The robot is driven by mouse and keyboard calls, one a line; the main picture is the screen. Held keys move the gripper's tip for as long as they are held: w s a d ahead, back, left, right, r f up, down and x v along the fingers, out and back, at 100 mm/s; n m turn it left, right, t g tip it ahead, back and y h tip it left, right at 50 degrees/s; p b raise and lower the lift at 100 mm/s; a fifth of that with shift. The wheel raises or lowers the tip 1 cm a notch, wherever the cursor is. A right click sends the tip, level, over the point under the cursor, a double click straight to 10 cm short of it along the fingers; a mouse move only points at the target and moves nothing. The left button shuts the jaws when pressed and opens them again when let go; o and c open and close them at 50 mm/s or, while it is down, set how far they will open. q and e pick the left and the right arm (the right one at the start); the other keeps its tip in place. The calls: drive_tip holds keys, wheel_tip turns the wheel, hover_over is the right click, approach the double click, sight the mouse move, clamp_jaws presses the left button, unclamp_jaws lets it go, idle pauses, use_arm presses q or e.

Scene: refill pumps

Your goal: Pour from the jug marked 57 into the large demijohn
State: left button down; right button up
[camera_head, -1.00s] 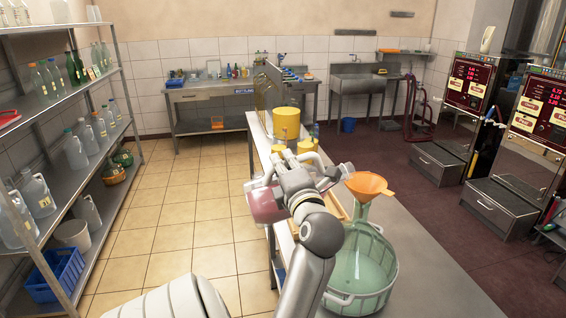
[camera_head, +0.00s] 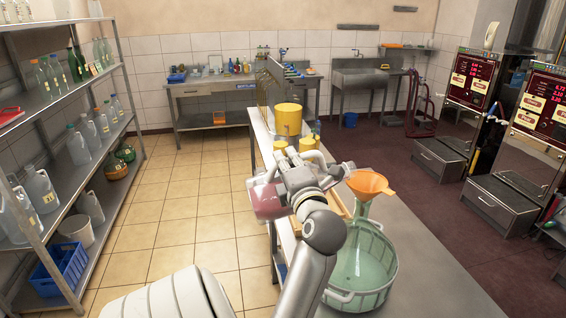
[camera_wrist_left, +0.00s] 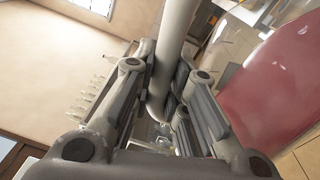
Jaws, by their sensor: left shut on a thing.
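The jug (camera_head: 268,201) with red liquid is held by my left gripper (camera_head: 296,178) above the counter, left of the funnel. In the left wrist view, the fingers (camera_wrist_left: 163,110) are shut around its pale handle (camera_wrist_left: 175,40), and the jug's red side (camera_wrist_left: 280,85) fills the right. No number is readable on it. The large demijohn (camera_head: 362,262), green glass in a pale basket with handles, stands on the counter. An orange funnel (camera_head: 369,184) sits in its neck. My arm hides part of the jug, and I cannot tell whether liquid flows. My right gripper is out of view.
A yellow container (camera_head: 288,119) and smaller yellow-topped items (camera_head: 308,143) stand farther along the counter (camera_head: 430,270). A shelf rack (camera_head: 75,95) with bottles and jugs is at left. Pump cabinets (camera_head: 470,85) stand at right. The tiled floor (camera_head: 195,195) is clear.

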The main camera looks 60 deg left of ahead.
use_arm(q)
drive_tip(key=shift+w+r+m+p, duration=0.15)
drive_tip(key=shift+r+m+p, duration=0.15)
drive_tip(key=shift+r+p, duration=0.55)
drive_tip(key=shift+w, duration=0.1)
drive_tip(key=shift+w+d+r+m+p, duration=0.15)
drive_tip(key=shift+w+r+m+p, duration=0.3)
drive_tip(key=shift+r+p, duration=0.3)
drive_tip(key=shift+s+f, duration=0.1)
drive_tip(key=shift+f, duration=0.05)
drive_tip(key=shift+w+r+m, duration=0.2)
drive_tip(key=shift+r+m, duration=0.05)
drive_tip(key=shift+r, duration=0.05)
